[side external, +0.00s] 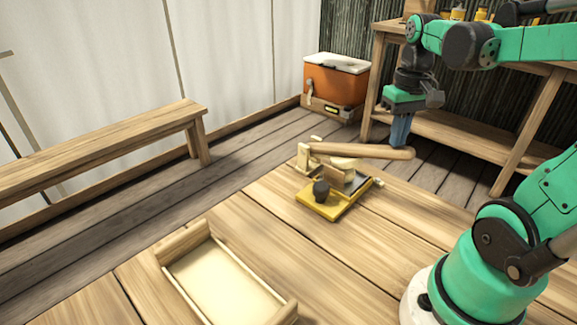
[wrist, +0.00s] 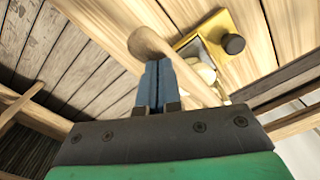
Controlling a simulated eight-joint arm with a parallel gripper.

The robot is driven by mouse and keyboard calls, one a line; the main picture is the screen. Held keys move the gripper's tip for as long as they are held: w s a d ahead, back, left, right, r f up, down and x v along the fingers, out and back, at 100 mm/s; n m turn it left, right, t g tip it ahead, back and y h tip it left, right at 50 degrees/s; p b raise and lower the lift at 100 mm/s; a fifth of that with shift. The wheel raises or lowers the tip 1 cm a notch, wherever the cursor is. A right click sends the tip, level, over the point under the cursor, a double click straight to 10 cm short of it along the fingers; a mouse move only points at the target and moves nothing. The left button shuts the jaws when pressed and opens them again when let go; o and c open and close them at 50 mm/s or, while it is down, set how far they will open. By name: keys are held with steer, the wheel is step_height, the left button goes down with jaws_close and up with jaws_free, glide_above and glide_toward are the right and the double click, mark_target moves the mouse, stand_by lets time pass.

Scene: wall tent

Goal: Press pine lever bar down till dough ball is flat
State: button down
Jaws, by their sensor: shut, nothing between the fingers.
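The pine lever bar (side external: 360,151) lies roughly level over a small press with a yellow base (side external: 312,203), and its rounded free end points right. My gripper (side external: 398,144) is shut and empty, with its blue fingers pointing down at the bar near that free end. In the wrist view the blue fingertips (wrist: 157,62) overlap the bar (wrist: 185,75); I cannot tell whether they touch it. A pale rounded shape (wrist: 203,72) shows partly under the bar and may be the dough ball; the bar hides part of it. A dark round knob (side external: 321,190) stands on the base.
A shallow wooden tray (side external: 168,254) sits at the table's front left. The plank table (side external: 395,235) is clear around the press. A bench (side external: 100,145), an orange cooler (side external: 335,88) and a wooden workbench (side external: 460,118) stand beyond it.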

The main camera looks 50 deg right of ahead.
steer(key=shift+f, duration=1.45)
step_height(320, 180, down, 4)
steer(key=shift+r, duration=0.1)
stand_by(0.7)
steer(key=shift+r, duration=4.9)
